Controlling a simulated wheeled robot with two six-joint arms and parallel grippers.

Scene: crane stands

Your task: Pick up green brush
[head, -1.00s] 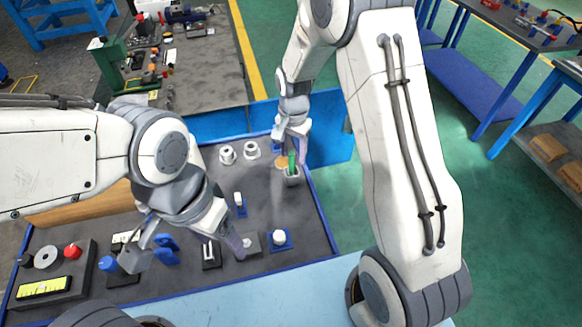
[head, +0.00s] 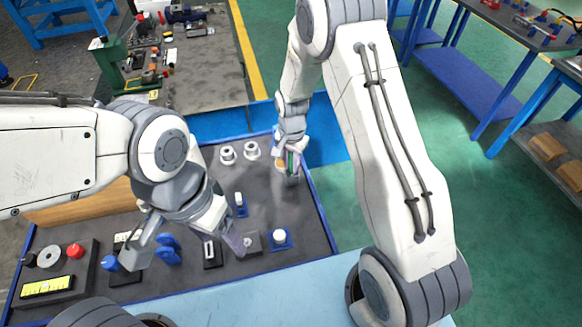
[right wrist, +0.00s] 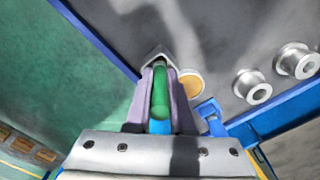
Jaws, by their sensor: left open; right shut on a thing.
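The green brush (right wrist: 160,95) stands between the purple fingers of my right gripper (right wrist: 161,92) in the right wrist view. In the head view, my right gripper (head: 292,158) is at the upper right of the dark workbench, shut on the brush. The brush is mostly hidden there by the gripper. A light grey cup (right wrist: 157,54) is at the fingertips; I cannot tell whether the brush's lower end is still inside it. My left gripper (head: 192,248) is open and empty above the front middle of the bench, with its fingers spread.
Two grey flanged parts (head: 239,152) and a tan disc (right wrist: 191,86) lie near the cup. Small blocks with pegs, including a white-topped one (head: 279,237), stand on the bench (head: 265,205). A blue raised rim edges it.

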